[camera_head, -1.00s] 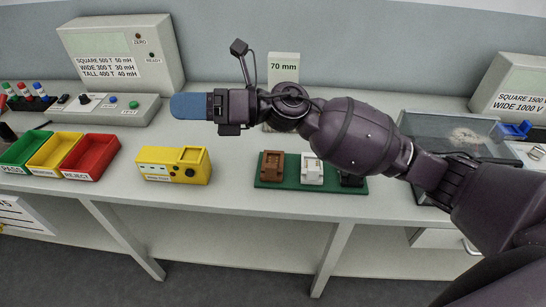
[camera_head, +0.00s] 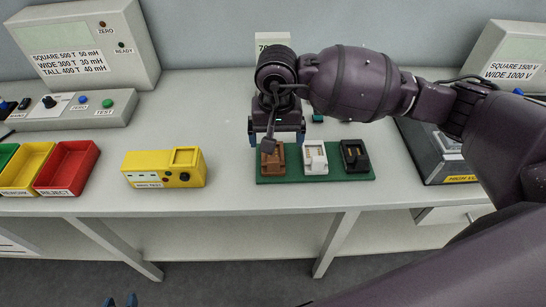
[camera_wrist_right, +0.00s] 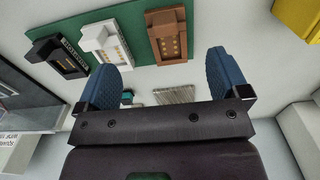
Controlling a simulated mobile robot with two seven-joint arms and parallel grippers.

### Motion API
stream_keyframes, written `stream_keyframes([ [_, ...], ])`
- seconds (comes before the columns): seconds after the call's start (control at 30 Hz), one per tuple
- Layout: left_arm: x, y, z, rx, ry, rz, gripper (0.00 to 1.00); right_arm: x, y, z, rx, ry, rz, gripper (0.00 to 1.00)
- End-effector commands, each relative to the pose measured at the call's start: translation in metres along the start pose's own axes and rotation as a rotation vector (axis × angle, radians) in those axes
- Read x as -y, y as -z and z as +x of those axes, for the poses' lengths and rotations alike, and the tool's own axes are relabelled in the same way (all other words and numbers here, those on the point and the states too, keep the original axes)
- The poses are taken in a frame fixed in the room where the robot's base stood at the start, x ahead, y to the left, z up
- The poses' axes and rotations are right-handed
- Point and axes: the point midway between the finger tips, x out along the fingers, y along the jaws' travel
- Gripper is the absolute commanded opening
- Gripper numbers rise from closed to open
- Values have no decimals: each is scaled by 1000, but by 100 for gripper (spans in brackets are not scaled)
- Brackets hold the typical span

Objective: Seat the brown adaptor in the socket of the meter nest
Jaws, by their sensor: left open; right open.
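The brown adaptor (camera_head: 277,163) sits at the left end of a green board, beside a white one and a black one. It also shows in the right wrist view (camera_wrist_right: 168,36), beyond the fingertips. My right gripper (camera_head: 276,138) is open and empty, with its blue fingers pointing down just behind the brown adaptor, and partly covers it. In the right wrist view the fingers (camera_wrist_right: 168,72) are well apart. A yellow unit (camera_head: 150,168) with a raised square part stands to the left; I take it for the meter nest. My left gripper (camera_head: 120,300) shows only as open fingertips at the bottom edge.
The white adaptor (camera_head: 315,157) and black adaptor (camera_head: 354,155) stand close on the green board (camera_head: 335,177). Red (camera_head: 91,151) and yellow bins are left of the yellow unit. A grey case (camera_head: 445,172) lies right. Grey consoles (camera_head: 95,50) stand behind. Bench between yellow unit and board is clear.

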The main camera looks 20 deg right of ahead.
Motion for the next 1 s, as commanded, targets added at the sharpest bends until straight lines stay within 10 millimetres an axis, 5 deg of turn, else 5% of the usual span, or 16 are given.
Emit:
stream_keyframes([
  [1.0, 0, 8, 0, -11, -1, 1, 43, 6, 3, 106, 4, 4, -6, 94],
])
